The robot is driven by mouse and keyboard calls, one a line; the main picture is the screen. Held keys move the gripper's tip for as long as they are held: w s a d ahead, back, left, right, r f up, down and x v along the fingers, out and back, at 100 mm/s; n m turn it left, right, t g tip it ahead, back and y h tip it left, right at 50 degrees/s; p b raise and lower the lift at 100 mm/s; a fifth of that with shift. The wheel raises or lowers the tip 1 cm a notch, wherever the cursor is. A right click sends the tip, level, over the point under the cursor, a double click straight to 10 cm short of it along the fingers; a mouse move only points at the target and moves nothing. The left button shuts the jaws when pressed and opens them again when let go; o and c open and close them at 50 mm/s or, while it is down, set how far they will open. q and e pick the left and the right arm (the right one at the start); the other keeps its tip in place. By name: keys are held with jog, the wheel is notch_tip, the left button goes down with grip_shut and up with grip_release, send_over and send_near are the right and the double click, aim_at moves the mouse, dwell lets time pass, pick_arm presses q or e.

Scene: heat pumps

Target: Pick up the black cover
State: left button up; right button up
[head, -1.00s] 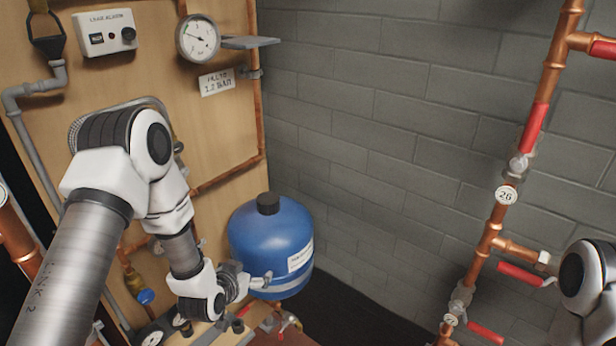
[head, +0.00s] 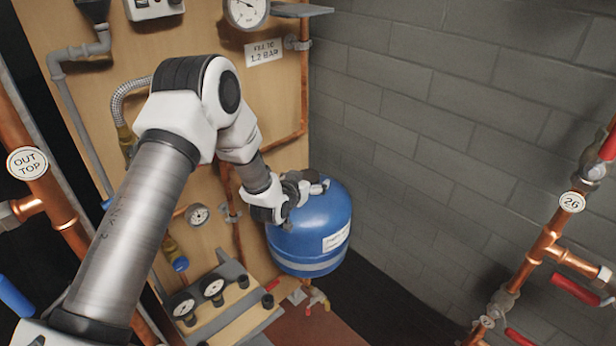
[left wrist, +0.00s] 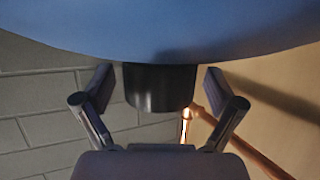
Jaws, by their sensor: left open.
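The black cover (left wrist: 160,88) is a short dark cylinder on the blue tank (head: 312,228). In the left wrist view it stands out from the tank's curved blue surface (left wrist: 160,35), which fills the top of that picture. My left gripper (left wrist: 156,92) is open, with one finger on each side of the cover and a visible gap on both sides. In the head view my left gripper (head: 312,186) is at the top of the tank and hides the cover. My right gripper is not in view.
A wooden panel with a gauge (head: 246,10) and pipes stands behind my left arm. A grey block wall (head: 430,130) is behind; copper pipes with red handles (head: 574,289) stand at right.

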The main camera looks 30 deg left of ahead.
pick_arm(q)
jog(key=shift+c, duration=0.3)
jog(key=c, duration=1)
